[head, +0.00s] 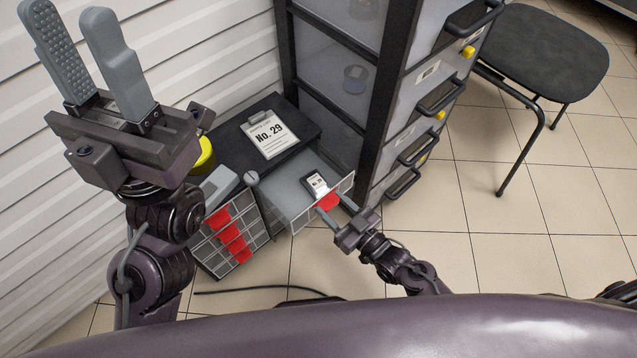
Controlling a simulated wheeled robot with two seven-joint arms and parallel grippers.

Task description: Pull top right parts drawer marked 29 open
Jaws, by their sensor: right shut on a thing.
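The small parts cabinet has a dark top (225,153) carrying a white card marked "No. 29" (265,135). Its top right drawer (288,190) stands pulled out toward me, with a grey inside and a clear front. A small dark item with a white label (316,182) lies in it near the front. My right gripper (336,206) is shut on the drawer's red handle (329,201), one finger on each side. My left gripper (70,12) is raised at the upper left, open and empty, away from the cabinet.
A yellow round thing (204,154) and a grey object (219,184) are at the left side. A tall dark-framed cabinet (407,100) stands close on the right. A black chair (543,55) is beyond it.

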